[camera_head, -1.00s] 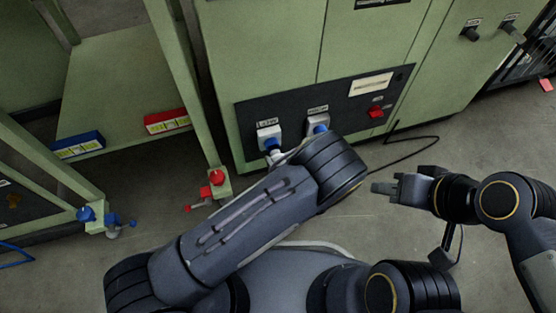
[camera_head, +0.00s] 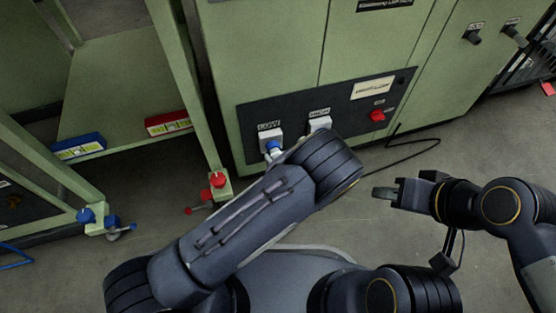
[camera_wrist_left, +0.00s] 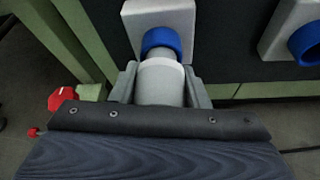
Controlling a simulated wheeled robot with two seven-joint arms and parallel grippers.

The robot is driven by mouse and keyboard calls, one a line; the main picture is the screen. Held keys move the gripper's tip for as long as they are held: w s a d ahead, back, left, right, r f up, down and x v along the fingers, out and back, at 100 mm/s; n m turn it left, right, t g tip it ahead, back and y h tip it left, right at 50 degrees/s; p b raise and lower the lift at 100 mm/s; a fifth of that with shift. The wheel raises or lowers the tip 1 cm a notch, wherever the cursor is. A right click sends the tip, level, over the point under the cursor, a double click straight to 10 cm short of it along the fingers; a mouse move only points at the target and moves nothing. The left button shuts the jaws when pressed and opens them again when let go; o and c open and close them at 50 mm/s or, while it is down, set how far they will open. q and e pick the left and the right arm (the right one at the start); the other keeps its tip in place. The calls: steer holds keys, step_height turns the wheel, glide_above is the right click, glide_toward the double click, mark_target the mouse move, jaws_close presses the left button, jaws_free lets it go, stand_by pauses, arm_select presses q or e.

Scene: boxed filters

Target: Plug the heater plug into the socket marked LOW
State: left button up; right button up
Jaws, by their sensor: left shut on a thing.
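The socket marked LOW (camera_head: 269,134) is a white box with a blue ring on the dark panel; it also shows in the left wrist view (camera_wrist_left: 160,15). The heater plug (camera_wrist_left: 160,82) is a grey cylinder with a white collar. Its front end meets the blue ring, lined up with it; how deep it sits is hidden. My left gripper (camera_wrist_left: 160,92) is shut on the plug, one finger on each side. In the head view my left forearm hides most of it. My right gripper (camera_head: 385,192) is apart, over the floor at right; its finger gap is unclear.
The socket marked HIGH (camera_head: 320,123) stands to the right, partly behind my left arm. A red switch (camera_head: 377,115) is further right on the panel. A black cable (camera_head: 405,154) lies on the floor. Blue (camera_head: 79,147) and red (camera_head: 168,122) boxes sit on the left shelf.

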arm_select(q)
steer(key=shift+w+a, duration=0.3)
steer(key=shift+w, duration=0.6)
steer(key=o, duration=1.1)
steer(key=shift+s, duration=0.1)
steer(key=p+v, duration=0.2)
steer(key=v, duration=0.5)
steer(key=shift+r+p, duration=0.15)
steer(key=shift+p, duration=0.15)
steer(key=shift+s+d, duration=0.1)
steer(key=shift+s, duration=0.15)
